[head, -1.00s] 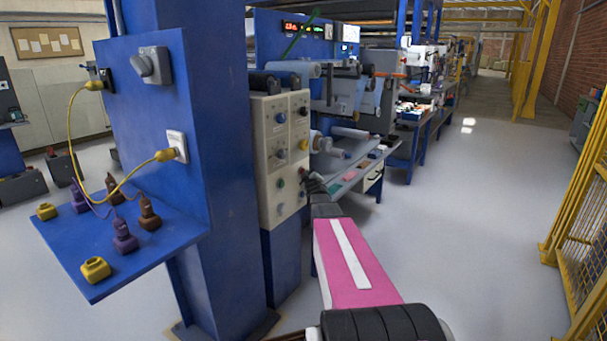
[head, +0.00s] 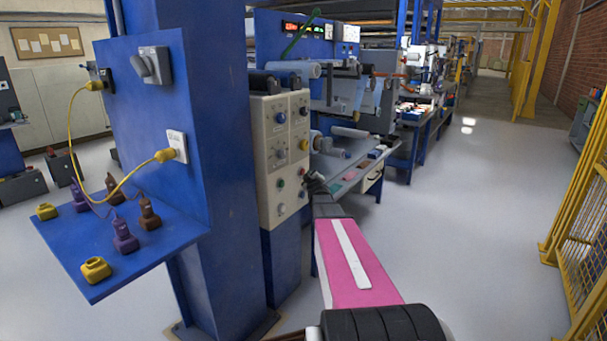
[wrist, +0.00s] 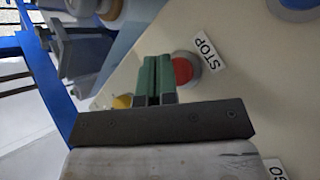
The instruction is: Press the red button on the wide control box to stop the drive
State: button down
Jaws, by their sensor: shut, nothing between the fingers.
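The beige control box (head: 268,160) stands beside the blue column in the head view, with knobs and buttons in two columns. In the wrist view the red button (wrist: 184,71) sits in a pale collar, with a white STOP label (wrist: 208,53) beside it. My gripper (head: 311,180) is at the lower right of the box face. In the wrist view its green fingers (wrist: 154,68) are shut together and empty, with their tips just left of the red button. They hide part of its collar; I cannot tell whether they touch it. In the head view my gripper covers that area.
Rollers (head: 300,68) are behind the box. The floor at right is open.

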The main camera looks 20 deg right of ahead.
jog(key=shift+s+d, duration=0.15)
jog(key=shift+s, duration=0.05)
jog(key=s+d, duration=0.1)
jog(key=s, duration=0.1)
jog(key=s+d, duration=0.2)
dwell(0.6)
dwell(0.6)
jog(key=s+a+f+m+g, duration=0.6)
jog(key=s+a+f+g, duration=0.4)
jog(key=s+a+f, duration=0.35)
jog(key=s+a+f+m+g+y, duration=0.1)
jog(key=s+a+g, duration=0.3)
jog(key=s, duration=0.5)
jog(key=s+a+f+m+g+y, duration=0.1)
jog(key=s+a+f+g, duration=0.3)
jog(key=s+a, duration=0.3)
jog(key=shift+s+g+y, duration=0.3)
jog(key=shift+s, duration=0.95)
jog(key=c, duration=1.8)
grip_release()
jog(key=shift+a, duration=0.1)
